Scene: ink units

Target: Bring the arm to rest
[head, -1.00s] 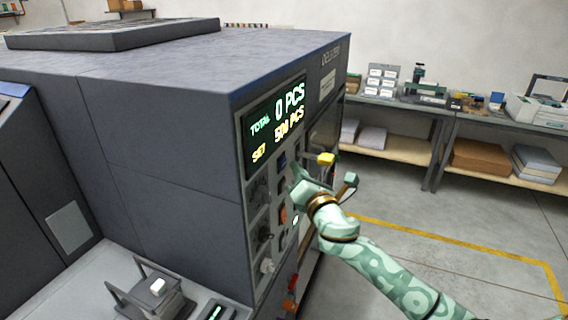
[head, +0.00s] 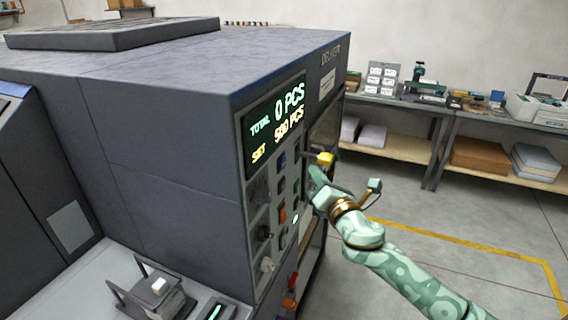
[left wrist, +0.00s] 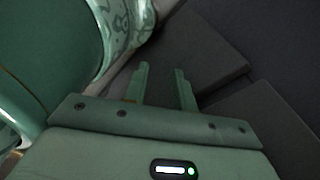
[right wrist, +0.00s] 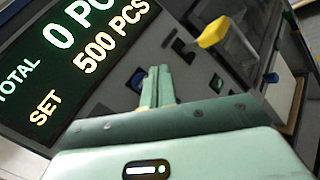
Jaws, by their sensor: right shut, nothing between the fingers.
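My right arm comes in from the lower right in the head view. Its gripper (head: 316,180) is in front of the machine's control panel, just right of the column of switches. In the right wrist view the right gripper (right wrist: 157,82) has its fingers together with nothing between them, pointing at the panel. My left gripper (left wrist: 161,80) shows only in the left wrist view. Its two fingers are apart, with nothing seen between them, and dark grey surfaces lie beyond.
The large grey machine (head: 165,130) fills the left and middle. Its display (head: 275,127) reads TOTAL 0 PCS, SET 500 PCS. A yellow knob (head: 325,159) sticks out near my right gripper. A bench (head: 400,103) stands at the back right. The floor (head: 470,235) at right is open.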

